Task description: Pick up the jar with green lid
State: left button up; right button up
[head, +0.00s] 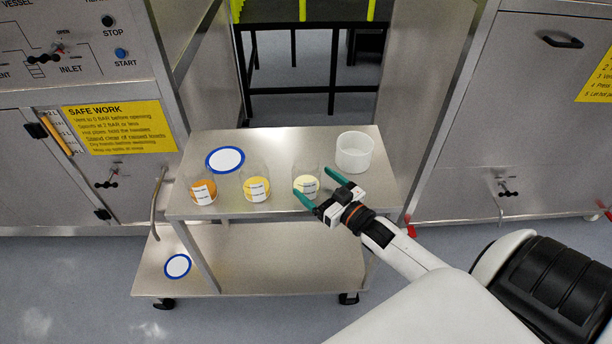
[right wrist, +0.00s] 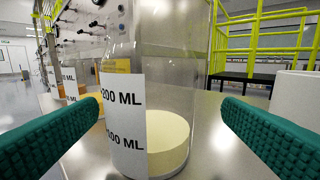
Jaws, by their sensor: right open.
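Three clear jars with white labels stand in a row on the steel cart top: one with orange contents (head: 203,192), one with yellow contents (head: 257,189), one with pale cream contents (head: 306,185). I see no green lid on any of them. My right gripper (head: 311,181) is open at the cream jar, with its green fingers to either side. In the right wrist view this jar (right wrist: 152,100) stands upright between the spread fingers, apart from both, its volume label facing left. My left gripper is not in view.
A white open tub (head: 354,152) stands at the cart top's back right. A blue-rimmed white disc (head: 225,160) lies behind the jars. The cart (head: 280,222) has a lower shelf with another disc (head: 177,266). Steel cabinets flank it.

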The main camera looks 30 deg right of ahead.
aim_at(302, 175)
jog(key=w, duration=0.2)
jog(key=w+a, duration=0.1)
jog(key=w, duration=0.1)
jog(key=shift+w+a+r+p, duration=0.1)
jog(key=shift+a+r+p, duration=0.1)
jog(key=shift+p, duration=0.2)
jog(key=shift+w+a+f, duration=0.1)
jog(key=shift+w, duration=0.45)
jog(key=c, duration=1.1)
